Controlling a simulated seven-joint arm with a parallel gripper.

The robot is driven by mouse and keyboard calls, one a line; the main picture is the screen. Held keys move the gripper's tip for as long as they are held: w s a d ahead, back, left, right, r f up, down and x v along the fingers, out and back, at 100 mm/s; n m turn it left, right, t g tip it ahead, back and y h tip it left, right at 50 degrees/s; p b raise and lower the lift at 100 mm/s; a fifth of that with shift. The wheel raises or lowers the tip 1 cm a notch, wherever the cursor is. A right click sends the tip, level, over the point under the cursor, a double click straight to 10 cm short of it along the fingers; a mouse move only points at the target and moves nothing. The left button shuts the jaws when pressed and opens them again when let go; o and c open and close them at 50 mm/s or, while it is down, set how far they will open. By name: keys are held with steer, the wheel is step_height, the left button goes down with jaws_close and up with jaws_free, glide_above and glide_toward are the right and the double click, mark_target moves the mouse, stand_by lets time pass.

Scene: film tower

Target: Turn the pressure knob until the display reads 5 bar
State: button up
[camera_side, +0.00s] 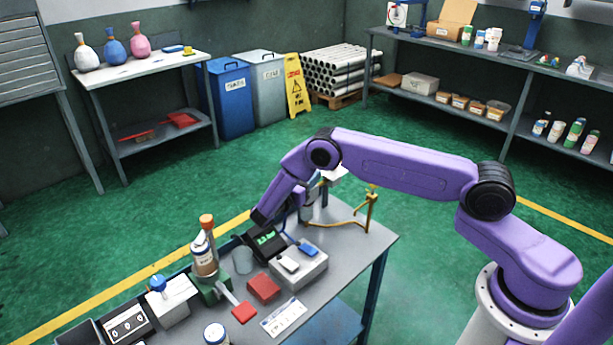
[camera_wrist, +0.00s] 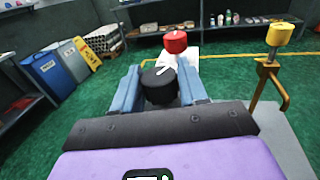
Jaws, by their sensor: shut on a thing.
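In the wrist view my gripper (camera_wrist: 160,82) has its two blue fingers on either side of a black knob (camera_wrist: 160,92) with a white pointer mark on top. It is shut on this knob. In the side view the arm reaches down over the back of the bench, and the knob and fingertips are hidden behind it. A dark display with green marks (camera_side: 266,241) stands just below the end of the arm; its reading is too small to make out. At the bottom edge of the wrist view, a dark panel with a bright mark (camera_wrist: 150,176) is cut off.
A red knob (camera_wrist: 175,42) stands behind the black one. A brass post with a yellow top (camera_side: 372,195) is at the right. A grey box (camera_side: 300,270), a red block (camera_side: 263,288) and a bottle (camera_side: 204,258) crowd the bench (camera_side: 372,247).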

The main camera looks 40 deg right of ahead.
steer(key=shift+m+g, duration=1)
steer(key=shift+g, duration=0.65)
steer(key=shift+m+g, duration=1)
steer(key=shift+g, duration=0.65)
steer(key=shift+m+g, duration=0.6)
steer(key=shift+g, duration=0.1)
steer(key=o, duration=0.9)
steer(key=shift+o, duration=0.2)
steer(key=shift+a, duration=0.1)
steer(key=shift+v, duration=0.8)
step_height(320, 180, up, 7)
steer(key=a, duration=0.1)
steer(key=shift+w, duration=0.1)
